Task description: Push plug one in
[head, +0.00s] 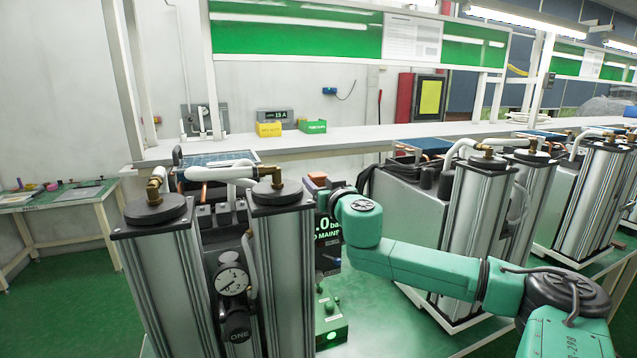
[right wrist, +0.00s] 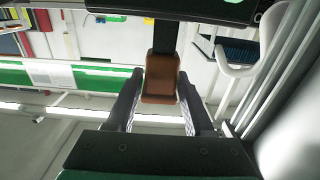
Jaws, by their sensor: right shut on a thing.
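The machine marked ONE (head: 238,337) stands at front left, with two silver columns (head: 165,265) under black round caps and a dial gauge (head: 231,280) between them. My right gripper (right wrist: 160,76) is shut on a brown plug-like block (right wrist: 160,90), which sits between its two fingertips in the right wrist view. A dark upright strip (right wrist: 168,30) lies beyond the block; I cannot tell whether they touch. In the head view the brown block (head: 318,178) shows beside the right column's top, above a black display panel (head: 327,235). My left gripper is not in view.
White hoses with brass fittings (head: 268,172) run over the column tops. A green box (head: 332,325) stands low beneath the display. More column machines (head: 480,220) stand to the right. A white bench (head: 370,134) with yellow and green bins runs behind. Green floor is open at left.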

